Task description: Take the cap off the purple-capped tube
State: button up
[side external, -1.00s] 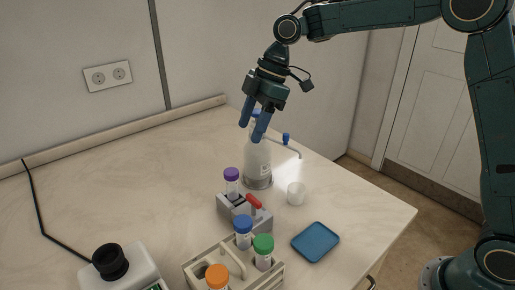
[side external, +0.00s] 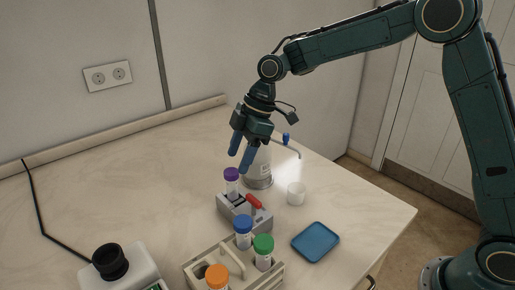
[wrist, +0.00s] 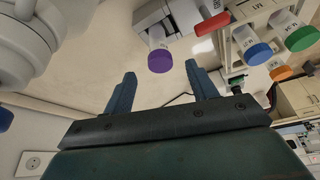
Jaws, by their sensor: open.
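The purple-capped tube (side external: 232,189) stands upright in a small grey holder (side external: 240,214) with a red handle. Its purple cap (side external: 231,174) is on. My gripper (side external: 240,160) is open and empty, its blue fingers pointing down just above the cap and apart from it. In the wrist view the purple cap (wrist: 160,61) lies ahead of the gap between my two fingertips (wrist: 160,82).
A wooden rack (side external: 273,283) holds tubes with blue, green and orange caps. A white cup (side external: 296,193) and a blue tray (side external: 315,242) are to the right.

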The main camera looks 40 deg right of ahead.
aim_at(231, 174)
jog(key=shift+x, duration=1.5)
jog(key=shift+c, duration=0.4)
jog(key=c, duration=1)
